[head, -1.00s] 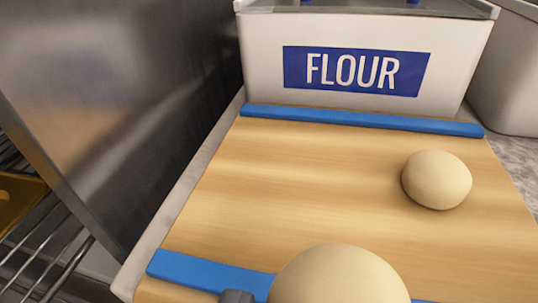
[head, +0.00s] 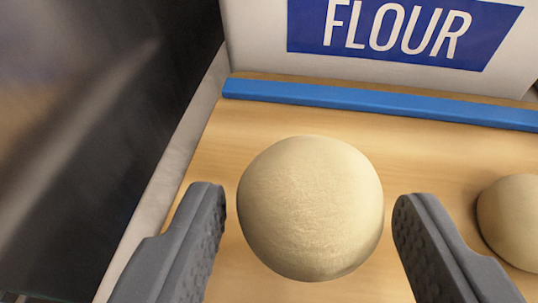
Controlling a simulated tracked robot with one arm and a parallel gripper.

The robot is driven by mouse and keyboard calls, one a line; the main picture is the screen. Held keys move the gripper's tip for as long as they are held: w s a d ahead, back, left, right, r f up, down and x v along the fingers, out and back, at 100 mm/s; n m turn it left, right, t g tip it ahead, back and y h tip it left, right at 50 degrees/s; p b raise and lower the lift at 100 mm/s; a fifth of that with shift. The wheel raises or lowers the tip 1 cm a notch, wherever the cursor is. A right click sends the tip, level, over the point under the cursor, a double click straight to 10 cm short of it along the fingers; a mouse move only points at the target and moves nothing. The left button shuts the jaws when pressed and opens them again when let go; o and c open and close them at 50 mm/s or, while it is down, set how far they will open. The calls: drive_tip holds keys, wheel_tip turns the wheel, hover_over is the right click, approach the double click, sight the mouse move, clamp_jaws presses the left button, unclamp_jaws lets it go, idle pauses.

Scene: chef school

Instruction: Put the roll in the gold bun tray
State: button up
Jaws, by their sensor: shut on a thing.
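A pale, round dough roll (head: 310,208) sits in the middle of the head view, between the two dark grey fingers of my gripper (head: 312,208). My gripper is shut on this roll, though thin strips of board show beside it in this view. The roll is over the wooden board (head: 420,145); I cannot tell whether it touches it. A second pale dough roll (head: 512,220) rests on the board at the right edge, partly cut off. The gold bun tray is not in view now.
A white flour bin (head: 255,45) with a blue FLOUR label stands behind the board. A blue strip (head: 380,101) runs along the board's back edge. A dark metal panel (head: 100,110) rises close on the left.

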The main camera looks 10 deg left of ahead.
sight(290, 253)
drive_tip(key=shift+w+a+f, duration=0.1)
drive_tip(key=shift+w+a, duration=0.2)
drive_tip(key=shift+w, duration=0.6)
drive_tip(key=shift+w+a+f, duration=0.1)
drive_tip(key=shift+f, duration=1.5)
drive_tip(key=shift+f+b, duration=0.35)
drive_tip(key=o, duration=1)
drive_tip(key=shift+c, duration=0.2)
drive_tip(key=shift+s+r+p, duration=0.2)
drive_tip(key=shift+p, duration=0.1)
drive_tip(key=v, duration=1.3)
drive_tip(key=shift+d+r, duration=0.3)
